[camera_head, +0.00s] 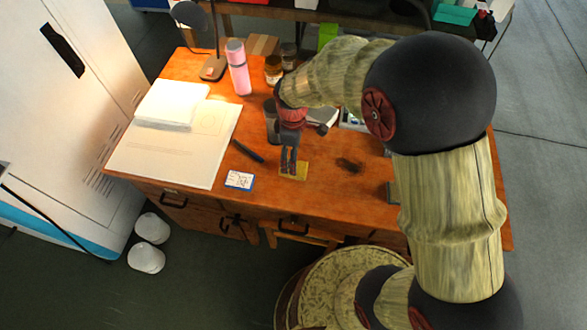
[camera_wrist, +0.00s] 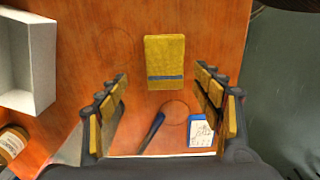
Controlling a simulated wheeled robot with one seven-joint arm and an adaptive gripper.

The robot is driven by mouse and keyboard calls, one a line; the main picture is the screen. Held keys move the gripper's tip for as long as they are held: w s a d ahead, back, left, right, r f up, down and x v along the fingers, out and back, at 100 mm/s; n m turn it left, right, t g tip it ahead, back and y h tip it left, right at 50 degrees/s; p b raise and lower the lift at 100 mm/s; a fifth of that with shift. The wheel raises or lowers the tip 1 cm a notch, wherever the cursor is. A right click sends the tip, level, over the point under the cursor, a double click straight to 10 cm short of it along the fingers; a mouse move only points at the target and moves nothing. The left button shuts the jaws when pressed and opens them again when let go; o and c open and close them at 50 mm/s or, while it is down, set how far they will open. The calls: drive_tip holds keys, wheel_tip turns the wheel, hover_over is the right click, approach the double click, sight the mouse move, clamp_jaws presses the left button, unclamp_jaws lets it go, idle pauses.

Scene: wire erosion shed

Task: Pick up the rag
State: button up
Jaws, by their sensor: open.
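The rag (camera_head: 297,171) is a flat yellow rectangle lying on the orange wooden desk (camera_head: 215,118), near its front edge. In the wrist view the rag (camera_wrist: 165,57) shows whole, with a blue stripe across it near the gripper side. My gripper (camera_head: 289,168) is above the desk by the rag and covers part of it in the head view. In the wrist view my gripper (camera_wrist: 160,98) has its two yellow-padded fingers wide apart, with nothing between them. The rag lies ahead of the fingertips, roughly centred between them. I cannot tell the exact height gap.
A dark pen (camera_head: 248,151) and a blue-edged card (camera_head: 240,180) lie left of the rag. A white open box (camera_wrist: 27,60) shows in the wrist view.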

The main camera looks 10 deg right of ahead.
drive_tip(key=f, duration=0.1)
drive_tip(key=f+b, duration=0.1)
drive_tip(key=f, duration=0.1)
drive_tip(key=f+b, duration=0.1)
drive_tip(key=shift+s+a+f, duration=0.15)
drive_tip(key=shift+s+a, duration=0.05)
drive_tip(key=shift+s, duration=0.15)
drive_tip(key=shift+f, duration=0.4)
drive_tip(key=shift+r, duration=0.1)
drive_tip(key=c, duration=1.2)
drive_tip(key=shift+o, duration=0.2)
